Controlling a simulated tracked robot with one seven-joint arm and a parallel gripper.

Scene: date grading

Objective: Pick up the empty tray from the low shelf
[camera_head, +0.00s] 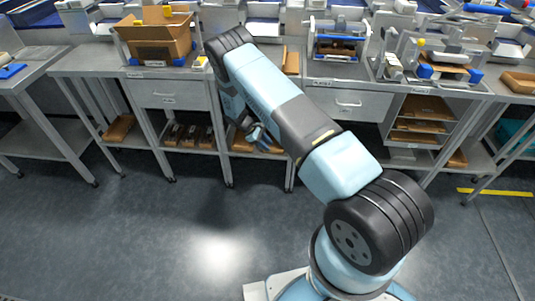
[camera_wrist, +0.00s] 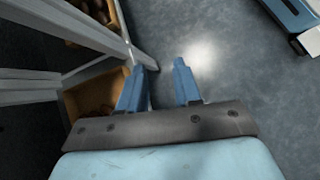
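My gripper (camera_head: 259,136) is low in front of the bench, by the low shelf. In the wrist view its two blue fingers (camera_wrist: 156,78) are apart, with only floor and a bench leg between them.
Several filled trays (camera_head: 190,137) stand on the low shelf to the left. Metal bench legs (camera_head: 223,147) rise beside the gripper. A cardboard box (camera_head: 154,37) is on the bench top. A rack with brown trays (camera_head: 418,124) is at right. The floor (camera_head: 110,240) in front is clear.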

